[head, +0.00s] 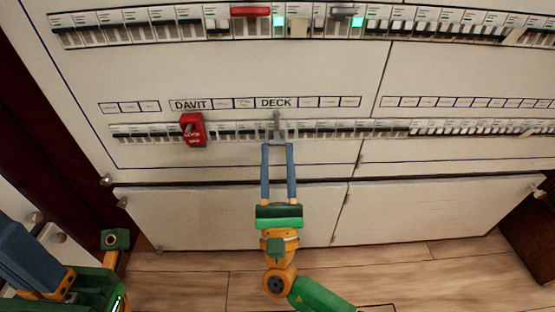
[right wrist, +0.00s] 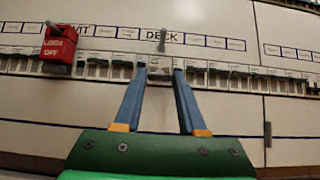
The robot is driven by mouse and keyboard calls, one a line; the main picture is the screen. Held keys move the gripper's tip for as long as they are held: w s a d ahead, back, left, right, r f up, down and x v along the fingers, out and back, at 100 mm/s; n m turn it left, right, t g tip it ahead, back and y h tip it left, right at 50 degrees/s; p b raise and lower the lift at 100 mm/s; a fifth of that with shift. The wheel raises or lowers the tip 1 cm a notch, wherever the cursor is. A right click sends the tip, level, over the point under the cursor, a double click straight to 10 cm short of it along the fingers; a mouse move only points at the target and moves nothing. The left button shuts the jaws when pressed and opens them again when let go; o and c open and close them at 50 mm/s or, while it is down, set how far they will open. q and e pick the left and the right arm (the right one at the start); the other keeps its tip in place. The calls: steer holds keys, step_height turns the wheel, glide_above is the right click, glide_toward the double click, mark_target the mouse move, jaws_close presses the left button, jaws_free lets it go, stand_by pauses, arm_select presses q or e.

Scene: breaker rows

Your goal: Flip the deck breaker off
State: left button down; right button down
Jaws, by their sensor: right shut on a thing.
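The deck breaker (head: 277,123) is a grey lever in the lower breaker row, just under the DECK label (head: 277,103). Its lever points up, across the label's lower edge. It also shows in the right wrist view (right wrist: 161,42). My right gripper (head: 278,146) reaches up from below, its two blue fingers on either side of the breaker's wide grey lower part. The fingers are shut on it, and the right wrist view shows them (right wrist: 160,70) at its sides. My left arm shows in part at the lower left; its fingertips are not visible.
A red lock-off block (head: 192,130) sits on the row under the DAVIT label (head: 190,105), left of my right gripper. Small breakers line the row closely on both sides. An upper row (head: 290,25) has a red handle and green lights. White cabinet doors (head: 220,215) lie below.

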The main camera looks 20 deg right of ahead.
stand_by(0.3)
steer(key=shift+c, duration=2.4)
jaws_free()
steer(key=shift+f, duration=0.1)
steer(key=v, duration=0.7)
